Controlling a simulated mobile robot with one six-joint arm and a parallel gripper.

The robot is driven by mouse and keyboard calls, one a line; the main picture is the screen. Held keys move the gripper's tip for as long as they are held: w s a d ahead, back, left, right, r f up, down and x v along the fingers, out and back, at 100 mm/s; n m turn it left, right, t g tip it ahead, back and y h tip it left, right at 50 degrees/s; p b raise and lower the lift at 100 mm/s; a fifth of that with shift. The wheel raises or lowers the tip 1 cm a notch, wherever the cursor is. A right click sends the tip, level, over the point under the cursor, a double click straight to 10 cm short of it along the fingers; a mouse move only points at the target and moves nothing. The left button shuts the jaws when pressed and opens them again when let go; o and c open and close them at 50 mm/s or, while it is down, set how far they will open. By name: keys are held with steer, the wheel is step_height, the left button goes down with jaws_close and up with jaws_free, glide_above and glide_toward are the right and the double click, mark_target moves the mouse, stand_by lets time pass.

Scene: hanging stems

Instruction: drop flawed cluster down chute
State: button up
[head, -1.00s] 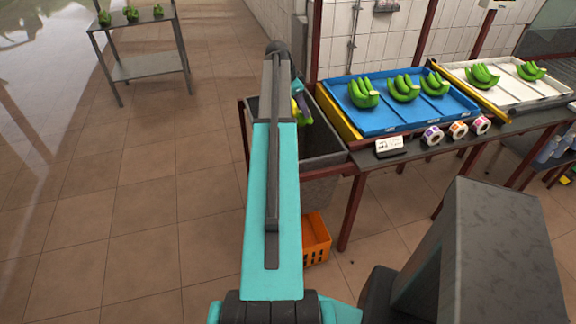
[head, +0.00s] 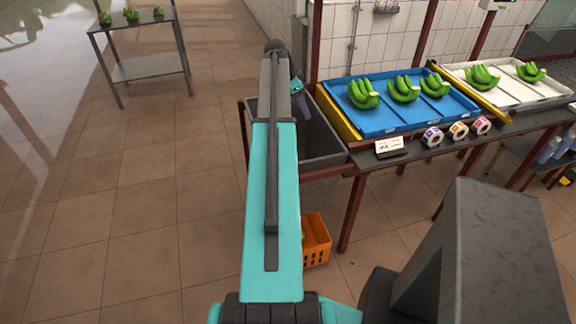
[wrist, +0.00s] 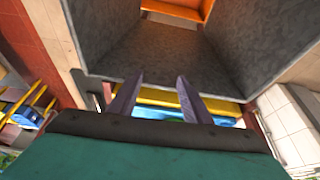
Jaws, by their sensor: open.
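The chute (head: 325,160) is a grey, open-topped hopper at the left end of the bench. My gripper (head: 301,108) is over its opening, partly hidden behind my own arm. In the wrist view my gripper (wrist: 157,98) has its two fingers apart with nothing between them. The chute's grey inner walls (wrist: 150,60) fill the upper part of that view. An orange crate (wrist: 185,8) shows through the chute's lower opening, and the crate (head: 316,240) also stands on the floor in the head view. I cannot clearly make out the flawed cluster in either view now.
A blue tray (head: 395,121) with several green banana clusters lies on the bench right of the chute. A white tray (head: 545,92) holds more clusters. Label rolls (head: 457,131) sit on the front edge. A metal rack (head: 150,67) stands far left. Floor on the left is clear.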

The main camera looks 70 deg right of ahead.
steer(key=b+v, duration=0.3)
steer(key=v, duration=1)
steer(key=shift+f, duration=0.1)
stand_by(0.4)
steer(key=shift+w, duration=0.1)
